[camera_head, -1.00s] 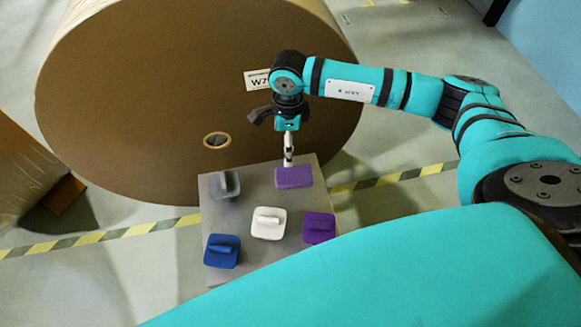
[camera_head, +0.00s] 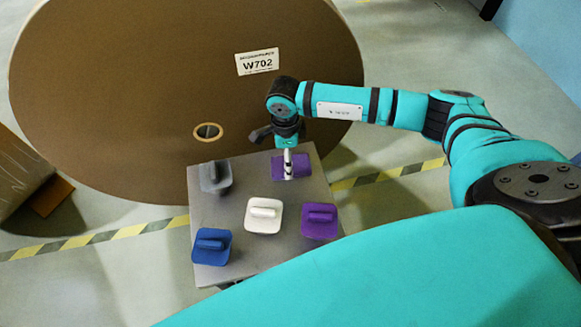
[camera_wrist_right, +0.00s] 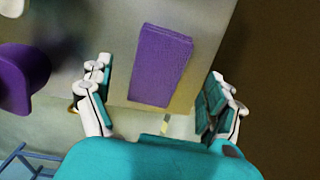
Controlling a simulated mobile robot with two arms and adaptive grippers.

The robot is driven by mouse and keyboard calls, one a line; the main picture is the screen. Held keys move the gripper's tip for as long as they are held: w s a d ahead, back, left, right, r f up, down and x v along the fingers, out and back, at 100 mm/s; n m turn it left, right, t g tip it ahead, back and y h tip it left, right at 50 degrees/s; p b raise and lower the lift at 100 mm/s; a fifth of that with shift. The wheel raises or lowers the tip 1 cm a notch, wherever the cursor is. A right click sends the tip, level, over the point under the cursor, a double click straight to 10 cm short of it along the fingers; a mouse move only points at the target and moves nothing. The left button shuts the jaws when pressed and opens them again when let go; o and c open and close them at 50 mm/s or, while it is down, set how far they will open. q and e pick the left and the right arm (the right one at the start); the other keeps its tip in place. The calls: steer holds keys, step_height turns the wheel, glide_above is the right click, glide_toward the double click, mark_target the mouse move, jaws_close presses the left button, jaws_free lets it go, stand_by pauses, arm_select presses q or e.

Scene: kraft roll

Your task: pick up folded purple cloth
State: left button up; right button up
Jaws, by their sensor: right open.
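The folded purple cloth (camera_head: 302,166) lies flat near the far right corner of the grey table top (camera_head: 222,196). In the right wrist view the cloth (camera_wrist_right: 160,65) is a purple rectangle lying between and ahead of the finger lines. My right gripper (camera_head: 288,166) is over the cloth in the head view and covers part of it. In the right wrist view my right gripper (camera_wrist_right: 160,108) is open, with one finger on each side and nothing held. I cannot tell its exact height above the cloth. My left gripper is not in view.
A purple handled block (camera_head: 320,222), a white one (camera_head: 263,215), a blue one (camera_head: 211,246) and a grey one (camera_head: 215,177) share the table. A large brown paper roll (camera_head: 120,110) labelled W702 stands close behind it. Yellow-black tape (camera_head: 395,173) crosses the floor.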

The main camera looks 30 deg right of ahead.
step_height(320, 180, down, 4)
steer(key=shift+b, duration=0.95)
steer(key=shift+r, duration=0.1)
steer(key=c, duration=1.2)
step_height(320, 180, up, 10)
steer(key=shift+r, duration=0.1)
